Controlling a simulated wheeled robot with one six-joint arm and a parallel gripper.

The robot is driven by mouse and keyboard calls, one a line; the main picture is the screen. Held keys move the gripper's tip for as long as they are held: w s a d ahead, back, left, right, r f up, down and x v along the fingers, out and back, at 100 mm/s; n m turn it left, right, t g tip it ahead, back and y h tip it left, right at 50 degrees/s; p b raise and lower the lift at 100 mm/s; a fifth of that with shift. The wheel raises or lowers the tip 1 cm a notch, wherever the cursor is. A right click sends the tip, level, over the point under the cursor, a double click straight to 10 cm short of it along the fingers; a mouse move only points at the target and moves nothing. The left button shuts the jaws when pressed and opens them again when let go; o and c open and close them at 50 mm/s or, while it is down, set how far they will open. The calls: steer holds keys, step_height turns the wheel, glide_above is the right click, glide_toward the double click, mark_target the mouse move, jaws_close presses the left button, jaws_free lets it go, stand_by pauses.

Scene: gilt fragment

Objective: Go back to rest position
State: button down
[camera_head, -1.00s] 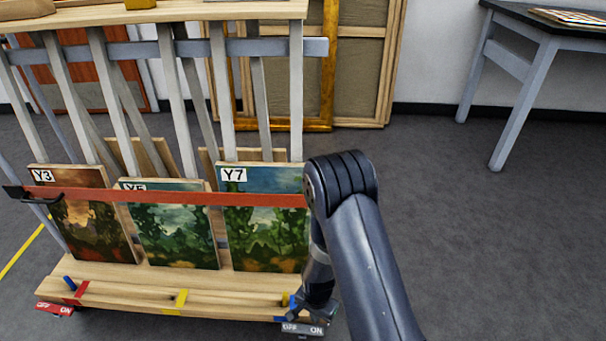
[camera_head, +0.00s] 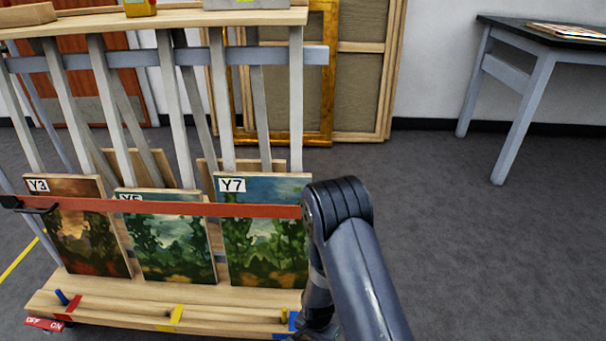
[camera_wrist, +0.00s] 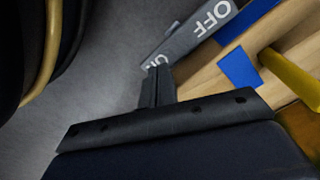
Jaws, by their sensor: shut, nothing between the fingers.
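My gripper (camera_wrist: 155,85) is shut and empty in the wrist view. Its tips are close to a grey caster lever (camera_wrist: 190,35) marked OFF and ON, and I cannot tell whether they touch. A blue tape patch (camera_wrist: 238,69) and a yellow peg (camera_wrist: 292,76) show on the wooden base beside it. In the head view my arm hangs down at the right end of the wooden rack (camera_head: 170,303). The gripper itself is mostly hidden behind my arm there or below the frame edge.
The rack holds paintings labelled Y3 (camera_head: 85,235), Y5 (camera_head: 165,245) and Y7 (camera_head: 265,240) behind a red strap (camera_head: 160,207). A red lever (camera_head: 44,324) sits at its lower left. A dark table (camera_head: 520,80) stands back right. Floor (camera_head: 460,240) right of my arm is clear.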

steer(key=shift+f+b, duration=0.35)
steer(key=shift+f, duration=0.6)
steer(key=shift+r, duration=0.2)
steer(key=shift+r, duration=0.1)
step_height(320, 180, up, 12)
steer(key=s+p, duration=0.1)
steer(key=p, duration=0.6)
steer(key=shift+s+f, duration=0.2)
steer(key=shift+d, duration=0.1)
stand_by(0.3)
